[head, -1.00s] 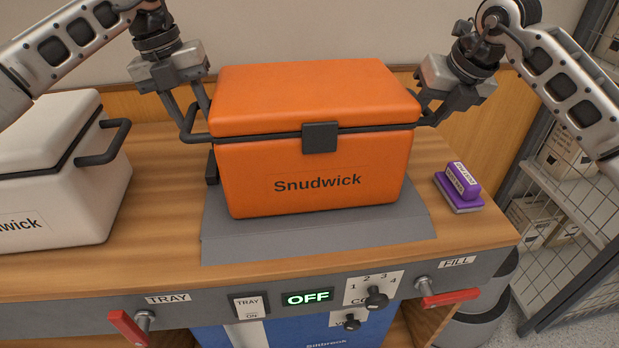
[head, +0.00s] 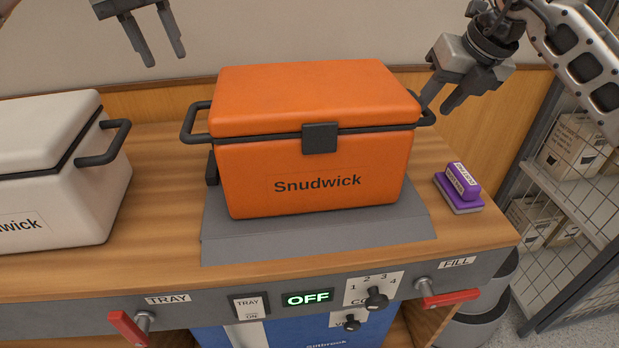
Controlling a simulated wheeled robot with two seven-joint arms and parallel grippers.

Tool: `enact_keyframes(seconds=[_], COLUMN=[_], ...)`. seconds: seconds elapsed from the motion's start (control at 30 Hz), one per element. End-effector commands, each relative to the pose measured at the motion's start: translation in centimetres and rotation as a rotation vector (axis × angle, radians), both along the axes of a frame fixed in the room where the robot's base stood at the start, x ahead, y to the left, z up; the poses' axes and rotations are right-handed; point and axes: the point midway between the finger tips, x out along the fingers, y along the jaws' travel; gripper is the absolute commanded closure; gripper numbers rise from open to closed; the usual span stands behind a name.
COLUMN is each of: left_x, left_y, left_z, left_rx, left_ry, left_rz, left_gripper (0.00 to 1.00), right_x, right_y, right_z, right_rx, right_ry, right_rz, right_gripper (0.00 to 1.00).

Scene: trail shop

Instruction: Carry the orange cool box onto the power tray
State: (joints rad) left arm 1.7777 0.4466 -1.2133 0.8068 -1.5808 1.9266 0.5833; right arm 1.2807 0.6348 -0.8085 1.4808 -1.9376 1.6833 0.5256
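The orange cool box (head: 318,155), labelled Snudwick, sits upright on the grey power tray (head: 318,237) on the wooden counter. A dark handle stands out on each side of it, and its lid is shut. My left gripper (head: 166,62) is open and empty, above and to the left of the box, clear of its left handle (head: 193,122). My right gripper (head: 434,108) is open beside the box's right handle (head: 428,117). One right finger overlaps that handle in the view, so I cannot tell whether they touch.
A white cool box (head: 60,165) stands at the left. A purple stamp-like block (head: 458,187) lies right of the tray. The front panel carries a TRAY switch (head: 250,306), an OFF display (head: 307,298), knobs and red levers (head: 128,328). Wire shelving (head: 575,215) stands at the right.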

Motion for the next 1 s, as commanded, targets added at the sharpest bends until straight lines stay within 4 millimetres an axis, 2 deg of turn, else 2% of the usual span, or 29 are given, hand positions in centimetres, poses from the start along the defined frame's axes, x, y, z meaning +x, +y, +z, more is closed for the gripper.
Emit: enact_keyframes(seconds=[0.03, 0.2, 0.4, 0.57, 1.0], left_x=[0.0, 0.0, 0.0, 0.0, 0.0], left_y=[0.0, 0.0, 0.0, 0.0, 0.0], left_z=[0.0, 0.0, 0.0, 0.0, 0.0], left_rx=[0.000, 0.000, 0.000, 0.000, 0.000], left_ry=[0.000, 0.000, -0.001, -0.001, -0.001], left_rz=[0.000, 0.000, 0.000, 0.000, 0.000], left_gripper=[0.64, 0.64, 0.64, 0.64, 0.64], right_x=[-0.4, -1.6, -2.6, -2.9, -2.9], right_y=[-0.3, -1.1, -1.7, -1.9, -1.9], right_z=[1.2, 4.5, 6.9, 7.6, 7.6], right_rx=[0.001, 0.001, 0.001, 0.000, 0.001], right_ry=[-0.006, -0.005, -0.003, 0.000, 0.000], right_rz=[0.000, -0.001, -0.001, -0.001, -0.001], right_gripper=[0.64, 0.64, 0.64, 0.64, 0.64])
